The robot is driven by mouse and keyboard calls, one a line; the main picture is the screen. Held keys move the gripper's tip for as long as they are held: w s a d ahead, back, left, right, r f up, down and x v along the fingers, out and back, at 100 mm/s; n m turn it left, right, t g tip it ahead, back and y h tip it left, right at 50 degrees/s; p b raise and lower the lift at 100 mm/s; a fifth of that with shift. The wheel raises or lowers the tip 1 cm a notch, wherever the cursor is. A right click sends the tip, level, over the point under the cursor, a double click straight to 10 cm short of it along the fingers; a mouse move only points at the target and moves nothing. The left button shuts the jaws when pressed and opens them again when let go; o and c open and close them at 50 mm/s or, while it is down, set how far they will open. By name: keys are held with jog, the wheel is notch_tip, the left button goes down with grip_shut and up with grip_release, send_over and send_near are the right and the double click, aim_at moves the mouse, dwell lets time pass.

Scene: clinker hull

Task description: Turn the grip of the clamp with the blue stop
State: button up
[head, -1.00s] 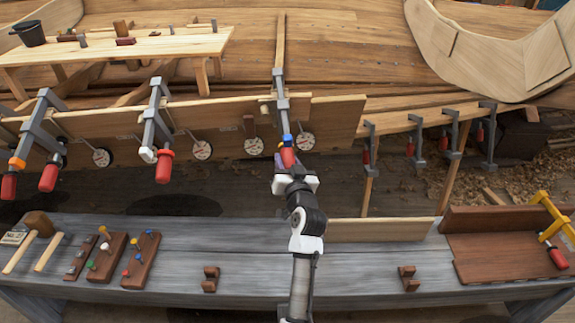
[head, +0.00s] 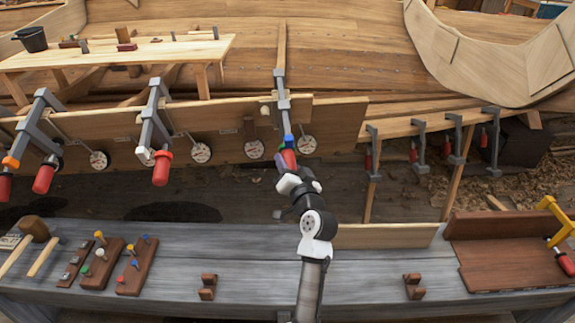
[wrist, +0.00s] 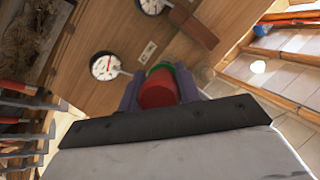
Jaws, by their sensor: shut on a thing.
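The clamp with the blue stop (head: 283,103) is a grey bar clamp standing upright on the plank's edge, near the middle of the head view. Its blue stop (head: 288,141) sits just above its red grip (head: 287,160). My gripper (head: 289,168) is at the lower end of this clamp, shut on the red grip. In the wrist view the round end of the red grip (wrist: 158,89) lies between my two dark fingers, with a green part (wrist: 165,69) behind it. The fingertips are partly hidden by the gripper body in the head view.
Neighbouring clamps with a white stop (head: 152,125) and an orange stop (head: 30,130) hang at the left. Several dials (head: 255,149) lie along the plank. Smaller clamps (head: 456,137) stand at the right. The grey bench (head: 250,255) runs below.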

jog(key=o, duration=1)
jog(key=r+b+v, duration=0.1)
jog(key=b+v, duration=0.2)
jog(key=v, duration=1)
jog(key=shift+s+f+b, duration=0.3)
jog(key=shift+s+f, duration=0.1)
jog(key=shift+f, duration=0.15)
jog(key=shift+d, duration=0.15)
